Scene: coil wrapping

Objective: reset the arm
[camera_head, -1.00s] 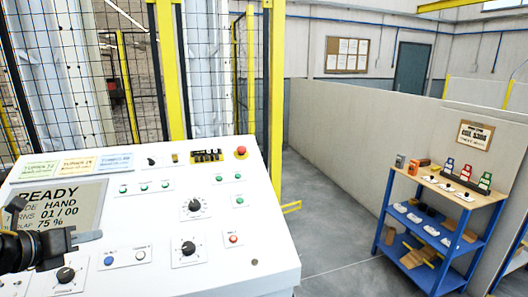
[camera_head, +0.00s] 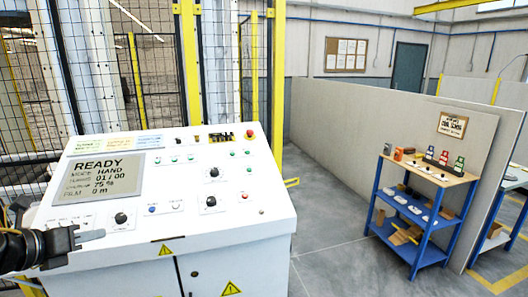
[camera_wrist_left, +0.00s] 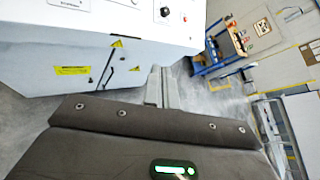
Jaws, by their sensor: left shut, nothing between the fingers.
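My left gripper (camera_head: 92,237) comes in from the left edge in the head view, in front of the lower left of the white control console (camera_head: 225,170). Its fingers are shut with nothing between them. In the left wrist view the shut fingers (camera_wrist_left: 161,90) point away from the camera, with the console (camera_wrist_left: 90,50) beyond at upper left. The console's screen (camera_head: 100,178) reads READY, mode HAND, 01 / 00, 75 % and 0 m. Below it are dials and buttons, and a red knob (camera_head: 249,134) sits at the top right. My right gripper is not in view.
A yellow-framed mesh fence (camera_head: 188,60) stands behind the console. A blue shelf (camera_head: 420,215) with small items stands at the right by a grey partition (camera_head: 350,125). The floor (camera_head: 325,235) between console and shelf is clear.

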